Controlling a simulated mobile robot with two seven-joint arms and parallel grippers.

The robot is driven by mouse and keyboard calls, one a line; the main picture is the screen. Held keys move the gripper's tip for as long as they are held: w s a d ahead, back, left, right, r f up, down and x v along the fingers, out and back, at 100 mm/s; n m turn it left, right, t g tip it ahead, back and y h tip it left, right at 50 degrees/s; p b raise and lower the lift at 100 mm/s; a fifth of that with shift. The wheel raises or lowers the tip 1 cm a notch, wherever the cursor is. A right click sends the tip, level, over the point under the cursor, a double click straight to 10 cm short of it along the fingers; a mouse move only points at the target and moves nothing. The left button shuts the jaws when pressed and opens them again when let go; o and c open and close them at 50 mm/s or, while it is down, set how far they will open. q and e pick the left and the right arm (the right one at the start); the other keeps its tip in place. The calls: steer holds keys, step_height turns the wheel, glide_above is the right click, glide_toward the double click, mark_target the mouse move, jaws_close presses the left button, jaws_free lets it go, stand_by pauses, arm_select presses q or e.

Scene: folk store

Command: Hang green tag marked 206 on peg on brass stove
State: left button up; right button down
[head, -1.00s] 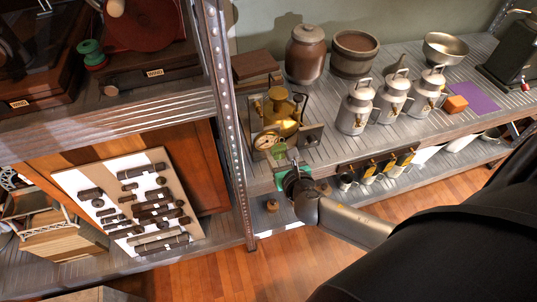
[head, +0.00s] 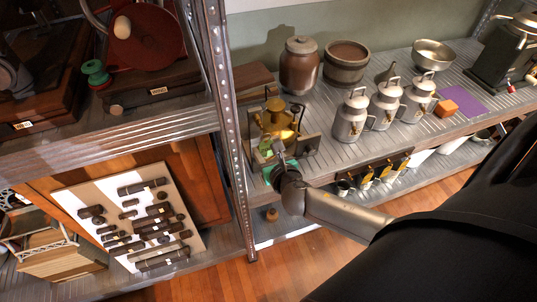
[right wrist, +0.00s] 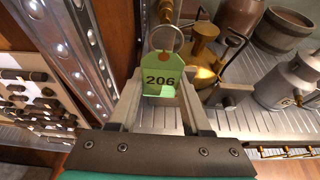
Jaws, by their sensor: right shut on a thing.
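My right gripper (head: 273,158) is shut on the green tag (right wrist: 158,80) marked 206. In the right wrist view the tag hangs upright between the fingers (right wrist: 161,92), its number facing the camera and its metal ring (right wrist: 165,38) standing above it. The tag also shows small in the head view (head: 265,147), at the front left of the brass stove (head: 279,121). In the right wrist view the stove (right wrist: 204,52) is just beyond and right of the tag. I cannot clearly make out the peg or whether the ring touches it. My left gripper is not in view.
A riveted shelf post (head: 230,120) stands close left of the gripper. Milk cans (head: 351,117), a brown jar (head: 299,66) and an orange block (head: 446,108) stand on the shelf to the right. Hanging scoops (head: 383,168) line the shelf's front edge.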

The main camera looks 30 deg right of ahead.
steer(key=shift+w+d+f+b, duration=0.1)
steer(key=shift+w+d+b, duration=0.2)
steer(key=shift+w, duration=0.45)
steer(key=shift+w+d+f+b, duration=0.1)
steer(key=shift+w+b, duration=0.3)
steer(key=shift+w, duration=0.55)
steer(key=shift+w+f, duration=0.15)
steer(key=shift+w, duration=0.1)
steer(key=shift+c, duration=1.4)
jaws_free()
steer(key=shift+s, duration=0.1)
